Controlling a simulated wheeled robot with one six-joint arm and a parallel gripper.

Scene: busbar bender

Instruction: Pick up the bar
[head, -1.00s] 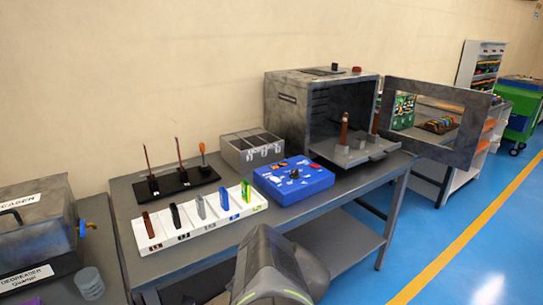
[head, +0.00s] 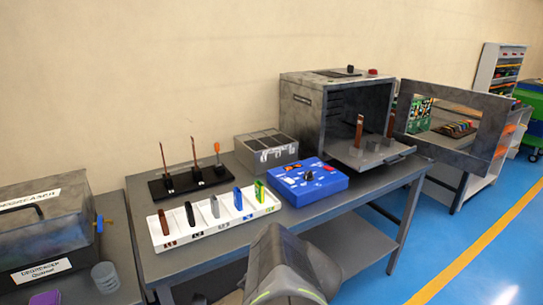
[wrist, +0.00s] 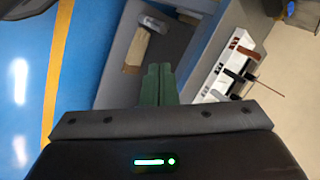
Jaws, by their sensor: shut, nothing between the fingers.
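A brown bar (head: 359,131) stands upright on the tray (head: 372,153) of the open oven. A white rack (head: 213,231) on the table holds several small upright pieces: brown (head: 163,218), black (head: 189,214), grey (head: 214,206), blue (head: 238,198) and green-yellow (head: 260,191). I cannot tell which one is the task's bar. My gripper's green fingers (wrist: 158,84) are shut and empty in the wrist view, apart from the white rack (wrist: 222,68) on the right. In the head view the fingers are hidden behind my arm.
The oven (head: 322,110) has its door (head: 455,120) swung out to the right. A blue box (head: 305,184), a grey box (head: 266,150) and a black stand with thin rods (head: 190,184) share the table (head: 300,215). A degreaser (head: 45,235) stands left. Blue floor (head: 440,225) is clear at right.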

